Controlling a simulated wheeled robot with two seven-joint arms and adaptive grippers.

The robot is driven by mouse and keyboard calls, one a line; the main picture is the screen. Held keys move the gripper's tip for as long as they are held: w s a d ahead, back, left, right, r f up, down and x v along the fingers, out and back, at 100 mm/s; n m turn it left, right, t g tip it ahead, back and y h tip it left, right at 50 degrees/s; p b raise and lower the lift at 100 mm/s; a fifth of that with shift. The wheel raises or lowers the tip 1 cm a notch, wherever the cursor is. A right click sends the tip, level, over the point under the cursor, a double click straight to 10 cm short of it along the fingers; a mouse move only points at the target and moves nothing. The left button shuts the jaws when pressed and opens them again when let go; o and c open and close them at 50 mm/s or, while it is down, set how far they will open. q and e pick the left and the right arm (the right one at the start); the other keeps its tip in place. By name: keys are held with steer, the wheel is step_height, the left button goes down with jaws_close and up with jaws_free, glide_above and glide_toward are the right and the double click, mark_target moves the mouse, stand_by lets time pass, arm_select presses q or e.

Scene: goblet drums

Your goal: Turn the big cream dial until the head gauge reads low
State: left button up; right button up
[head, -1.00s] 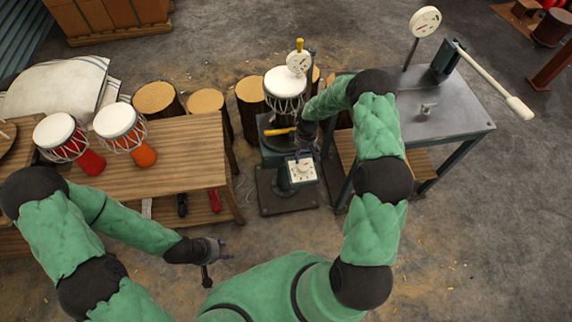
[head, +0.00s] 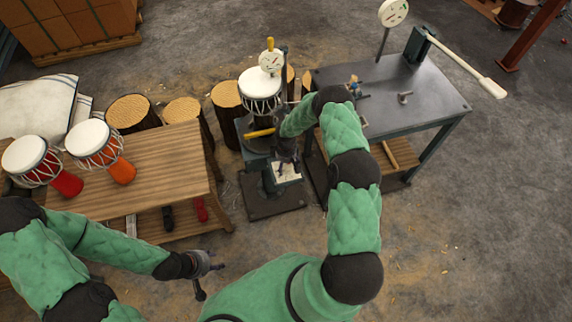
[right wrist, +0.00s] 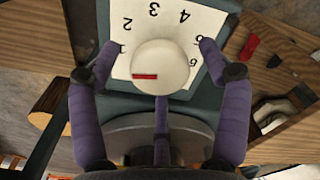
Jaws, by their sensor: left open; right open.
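The big cream dial (right wrist: 160,68) shows in the right wrist view, round with a red mark at its lower left, on a white numbered plate (right wrist: 122,62). My right gripper (right wrist: 156,50) is open, its purple fingers on either side of the dial; I cannot tell whether they touch it. In the head view my right gripper (head: 285,165) is over the white plate and hides the dial. The head gauge (head: 271,61) is a small white round face by the drum (head: 261,92) on the stand; its reading is too small to tell. My left gripper (head: 212,268) is open and empty, low at left.
A wooden bench (head: 150,175) with two goblet drums stands at left. A grey metal table (head: 385,100) at right carries a long white-tipped lever (head: 465,62) and another round gauge (head: 393,13). Log stumps (head: 130,112) stand behind the bench. Open floor lies at the right.

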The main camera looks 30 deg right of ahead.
steer(key=c, duration=1.2)
steer(key=m+b, duration=0.3)
steer(key=shift+f, duration=0.1)
steer(key=shift+m+b, duration=1.7)
steer(key=shift+m, duration=0.7)
